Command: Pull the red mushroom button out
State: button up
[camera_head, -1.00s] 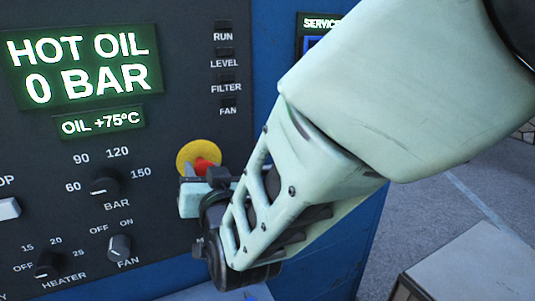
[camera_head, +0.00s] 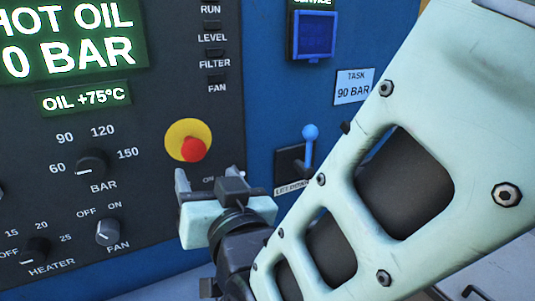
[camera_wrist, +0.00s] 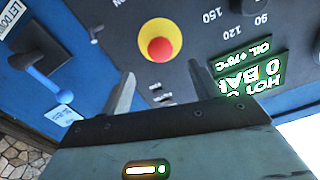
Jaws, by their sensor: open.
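The red mushroom button (camera_head: 193,149) sits on a round yellow plate (camera_head: 178,133) on the dark control panel, right of the BAR dial. In the wrist view the red button (camera_wrist: 159,49) shows beyond the fingers, between and past their tips. My gripper (camera_head: 210,175) is open and empty, just below the button in the head view and apart from it. Its two fingers also show in the wrist view (camera_wrist: 161,80), spread apart with nothing between them.
A blue-handled lever (camera_head: 309,145) stands to the right of the button. The BAR dial (camera_head: 92,164), FAN dial (camera_head: 107,232) and HEATER dial (camera_head: 34,250) are to the left. Displays (camera_head: 67,36) read "HOT OIL 0 BAR" and "OIL +75°C". A card (camera_head: 354,87) reads "TASK 90 BAR".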

jog(key=b+v, duration=0.1)
jog(key=v, duration=0.6)
jog(key=shift+s, duration=0.1)
jog(key=d+f+n+g+h, duration=0.3)
jog(key=d+f+g, duration=0.2)
jog(key=f+g, duration=0.4)
jog(key=s+d+f+g+h, duration=0.1)
jog(key=s+d+g+h, duration=0.2)
jog(key=d, duration=0.5)
jog(key=s+d+f+n+g+h, duration=0.1)
jog(key=s+d+g+h, duration=0.2)
jog(key=d, duration=0.6)
jog(key=shift+s+f, duration=0.2)
jog(key=shift+s, duration=0.15)
